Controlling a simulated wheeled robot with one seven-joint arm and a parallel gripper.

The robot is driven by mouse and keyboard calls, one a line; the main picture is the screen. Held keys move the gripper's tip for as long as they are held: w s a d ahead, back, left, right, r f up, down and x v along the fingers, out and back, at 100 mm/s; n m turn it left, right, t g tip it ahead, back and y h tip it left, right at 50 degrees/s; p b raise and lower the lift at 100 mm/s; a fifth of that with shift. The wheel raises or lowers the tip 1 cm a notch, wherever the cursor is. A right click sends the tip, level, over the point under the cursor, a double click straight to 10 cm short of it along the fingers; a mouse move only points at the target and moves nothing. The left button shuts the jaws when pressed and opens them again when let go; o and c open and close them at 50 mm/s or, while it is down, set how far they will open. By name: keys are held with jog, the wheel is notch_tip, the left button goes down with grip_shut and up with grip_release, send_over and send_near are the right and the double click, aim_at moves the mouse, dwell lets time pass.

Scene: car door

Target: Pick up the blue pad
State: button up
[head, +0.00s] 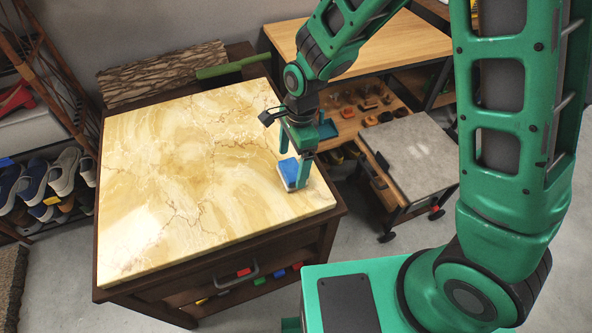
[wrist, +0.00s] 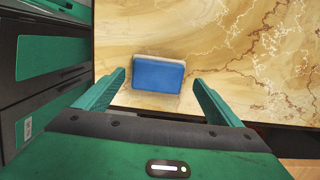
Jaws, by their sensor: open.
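The blue pad (head: 289,172), a small block with a blue face and a pale layer, is near the right edge of the marble-topped table (head: 190,170). In the wrist view the blue pad (wrist: 158,75) lies ahead of the fingertips, roughly centred between them. My gripper (head: 294,164) points down at the pad in the head view, with its fingers around or close beside it; contact cannot be told. In the wrist view my gripper (wrist: 158,80) has its two green fingers spread wide, with nothing held between them.
A grey-topped cart (head: 415,148) stands right of the table, and a wooden workbench (head: 400,45) is behind. A green object (head: 232,67) and a bark-like slab (head: 163,73) are beyond the far edge. A shoe rack (head: 45,190) is at left. The marble top is otherwise clear.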

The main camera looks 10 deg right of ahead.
aim_at(290, 170)
jog(key=shift+f, duration=0.55)
jog(key=c, duration=1.3)
jog(key=shift+o, duration=0.2)
jog(key=shift+r, duration=0.1)
jog(key=shift+r, duration=0.5)
jog(key=r, duration=0.2)
jog(key=s+a+r, duration=0.1)
jog(key=shift+r, duration=0.35)
jog(key=s+a+r, duration=0.6)
jog(key=s+a, duration=0.1)
jog(key=shift+s, duration=0.35)
jog(key=shift+r, duration=0.1)
